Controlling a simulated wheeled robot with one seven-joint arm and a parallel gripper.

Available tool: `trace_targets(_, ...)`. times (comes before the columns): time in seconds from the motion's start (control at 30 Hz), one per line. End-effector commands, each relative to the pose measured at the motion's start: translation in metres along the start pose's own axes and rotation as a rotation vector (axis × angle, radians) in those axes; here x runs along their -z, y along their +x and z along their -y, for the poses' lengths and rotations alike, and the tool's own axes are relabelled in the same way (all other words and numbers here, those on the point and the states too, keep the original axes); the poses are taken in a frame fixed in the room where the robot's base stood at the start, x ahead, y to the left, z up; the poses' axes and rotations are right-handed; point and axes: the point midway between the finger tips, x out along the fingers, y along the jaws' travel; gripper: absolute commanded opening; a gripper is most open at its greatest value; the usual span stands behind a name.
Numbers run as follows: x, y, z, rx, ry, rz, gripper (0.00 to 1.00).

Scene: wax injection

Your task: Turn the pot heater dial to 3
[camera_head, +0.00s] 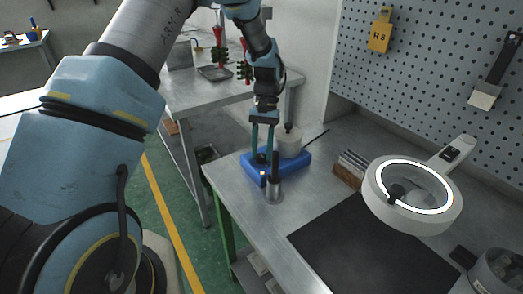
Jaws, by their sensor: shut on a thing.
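The pot heater has a blue base (296,167) and stands on the metal workbench near its back left corner. A light-coloured pot (289,145) with a dark lid knob sits on it. My gripper (262,157) points down over the front left of the blue base, left of the pot. Its two fingers are shut on the dark dial (261,158) there. The dial's numbers and pointer are too small to read. A small orange light (263,173) shows on the base's front.
A metal cup (274,197) with an upright black handle stands just in front of the heater. A ring-lit magnifier lamp (412,194), a wooden block (348,172) and a black mat (365,250) lie to the right. A pegboard wall (420,80) rises behind.

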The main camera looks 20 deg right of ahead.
Motion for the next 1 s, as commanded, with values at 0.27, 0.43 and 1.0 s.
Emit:
trace_targets(0.27,-0.001,0.002,0.0,0.0,0.0,0.003,0.45)
trace_targets(0.43,0.0,0.001,0.0,0.0,0.0,0.002,0.64)
trace_targets(1.0,0.002,-0.034,0.0,-0.001,-0.001,-0.005,0.68)
